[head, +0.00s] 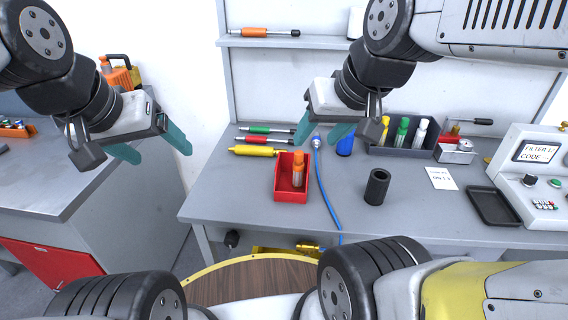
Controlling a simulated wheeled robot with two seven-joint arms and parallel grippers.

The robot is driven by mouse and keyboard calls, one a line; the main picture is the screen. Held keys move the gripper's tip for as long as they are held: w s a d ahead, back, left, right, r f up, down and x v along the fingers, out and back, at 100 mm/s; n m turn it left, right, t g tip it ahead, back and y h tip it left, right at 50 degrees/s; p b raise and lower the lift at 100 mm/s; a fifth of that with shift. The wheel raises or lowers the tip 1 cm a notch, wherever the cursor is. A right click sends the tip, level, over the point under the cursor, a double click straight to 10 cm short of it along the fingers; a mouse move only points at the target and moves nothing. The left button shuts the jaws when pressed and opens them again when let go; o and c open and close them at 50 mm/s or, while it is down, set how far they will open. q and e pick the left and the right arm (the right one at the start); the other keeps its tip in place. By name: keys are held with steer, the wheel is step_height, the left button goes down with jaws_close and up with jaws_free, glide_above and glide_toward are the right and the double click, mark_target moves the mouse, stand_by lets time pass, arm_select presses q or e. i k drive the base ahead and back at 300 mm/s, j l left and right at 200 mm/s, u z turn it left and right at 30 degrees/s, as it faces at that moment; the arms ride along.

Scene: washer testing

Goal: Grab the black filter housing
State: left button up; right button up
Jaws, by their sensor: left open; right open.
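The black filter housing (376,187) is a short dark cylinder with an open top. It stands upright on the grey workbench (240,205), right of the blue hose. My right gripper (322,133) is open and empty, with teal fingers, above the bench to the upper left of the housing and apart from it. My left gripper (153,148) is open and empty, far to the left, in front of the side counter and away from the housing.
A red bin (291,178) holds an orange-capped bottle. A blue hose (326,190) runs down over the front edge. A dark tray (398,148) holds several bottles. A white label (440,178), black tray (493,206) and control box (529,180) stand right. Bench around the housing is clear.

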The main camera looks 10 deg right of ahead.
mark_target(377, 187)
steer(key=z, duration=1.3)
steer(key=i+l, duration=0.1)
steer(key=i, duration=0.15)
